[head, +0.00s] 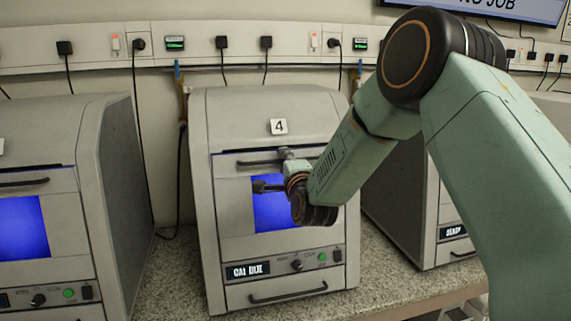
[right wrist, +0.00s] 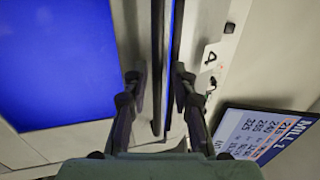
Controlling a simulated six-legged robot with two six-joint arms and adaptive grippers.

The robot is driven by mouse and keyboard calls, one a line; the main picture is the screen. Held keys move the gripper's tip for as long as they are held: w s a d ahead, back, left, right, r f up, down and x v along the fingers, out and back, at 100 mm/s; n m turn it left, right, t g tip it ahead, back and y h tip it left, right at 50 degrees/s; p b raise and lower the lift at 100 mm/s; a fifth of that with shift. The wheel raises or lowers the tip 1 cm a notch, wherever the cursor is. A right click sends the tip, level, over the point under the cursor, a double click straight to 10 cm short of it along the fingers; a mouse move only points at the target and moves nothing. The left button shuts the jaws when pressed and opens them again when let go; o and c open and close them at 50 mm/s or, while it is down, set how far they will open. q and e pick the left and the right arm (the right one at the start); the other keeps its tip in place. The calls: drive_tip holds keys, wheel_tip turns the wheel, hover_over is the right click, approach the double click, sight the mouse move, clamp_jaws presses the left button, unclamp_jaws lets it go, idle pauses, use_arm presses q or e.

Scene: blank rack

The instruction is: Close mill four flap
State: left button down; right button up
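Mill four (head: 265,115) is a grey cabinet with a "4" label in the middle of the head view. Its front flap (head: 232,205) has a blue window and a dark bar handle (head: 250,163) near its top edge. A narrow dark line runs above the flap; in the right wrist view a thin blue strip (right wrist: 175,40) shows beside the handle (right wrist: 157,60). My right gripper (head: 273,170) is at the flap's upper part. In the right wrist view its fingers (right wrist: 160,80) stand apart on either side of the handle, with space visible on both sides. My left gripper is out of view.
Similar mills stand to the left (head: 60,130) and right (head: 400,200) on a speckled counter (head: 180,275). Below the flap are a "CAL DUE" display (head: 248,270), a knob and a drawer handle (head: 288,292). A "MILL 1" board (right wrist: 262,135) shows in the right wrist view.

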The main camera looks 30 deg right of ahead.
drive_tip(key=shift+o, duration=0.2)
drive_tip(key=shift+s+a+f, duration=0.1)
drive_tip(key=shift+s, duration=0.05)
drive_tip(key=v, duration=1.2)
